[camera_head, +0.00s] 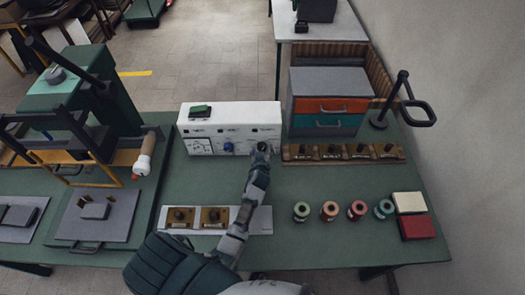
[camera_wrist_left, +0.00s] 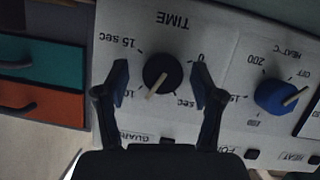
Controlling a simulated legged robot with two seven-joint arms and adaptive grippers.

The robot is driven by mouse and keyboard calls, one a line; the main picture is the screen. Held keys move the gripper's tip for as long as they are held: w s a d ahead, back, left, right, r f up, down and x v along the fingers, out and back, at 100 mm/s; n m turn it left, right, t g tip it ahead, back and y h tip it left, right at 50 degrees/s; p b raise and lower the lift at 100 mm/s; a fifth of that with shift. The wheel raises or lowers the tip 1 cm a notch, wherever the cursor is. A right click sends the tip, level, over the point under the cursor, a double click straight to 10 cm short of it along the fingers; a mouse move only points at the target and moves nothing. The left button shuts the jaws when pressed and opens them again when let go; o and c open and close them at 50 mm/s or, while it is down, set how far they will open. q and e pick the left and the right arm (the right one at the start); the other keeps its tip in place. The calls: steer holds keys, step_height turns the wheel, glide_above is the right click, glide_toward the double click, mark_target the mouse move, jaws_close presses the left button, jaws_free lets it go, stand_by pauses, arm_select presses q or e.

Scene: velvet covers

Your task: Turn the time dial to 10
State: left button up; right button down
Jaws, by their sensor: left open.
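The white control box (camera_head: 230,112) stands at the back of the green table. Its time dial (camera_wrist_left: 162,75) is a black round knob with a pale pointer line, seen upside down in the left wrist view. The pointer slants to the lower left there, away from the TIME label. A "15 sec" mark lies at its upper left and a "0" at its upper right. My left gripper (camera_head: 262,150) is at the box front and hides the dial in the head view. In the left wrist view the open gripper (camera_wrist_left: 160,82) has one finger either side of the dial, with gaps showing. My right gripper is out of view.
A blue heat dial (camera_wrist_left: 275,96) sits beside the time dial; it also shows in the head view (camera_head: 228,147). A drawer cabinet (camera_head: 328,92) stands right of the box. A press (camera_head: 85,110) stands left. Several thread spools (camera_head: 330,210) are at right.

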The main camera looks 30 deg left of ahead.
arm_select(q)
steer(key=shift+a, duration=0.2)
steer(key=shift+f, duration=0.1)
steer(key=c, duration=1.1)
steer(key=shift+d, duration=0.15)
steer(key=shift+c, duration=0.2)
steer(key=shift+m+g+y+b, duration=0.4)
steer(key=shift+m+g+y, duration=0.15)
steer(key=shift+m, duration=0.55)
steer(key=o, duration=1.1)
steer(key=shift+o, duration=0.2)
steer(key=v, duration=1.2)
steer(key=shift+d, duration=0.2)
steer(key=shift+f, duration=0.15)
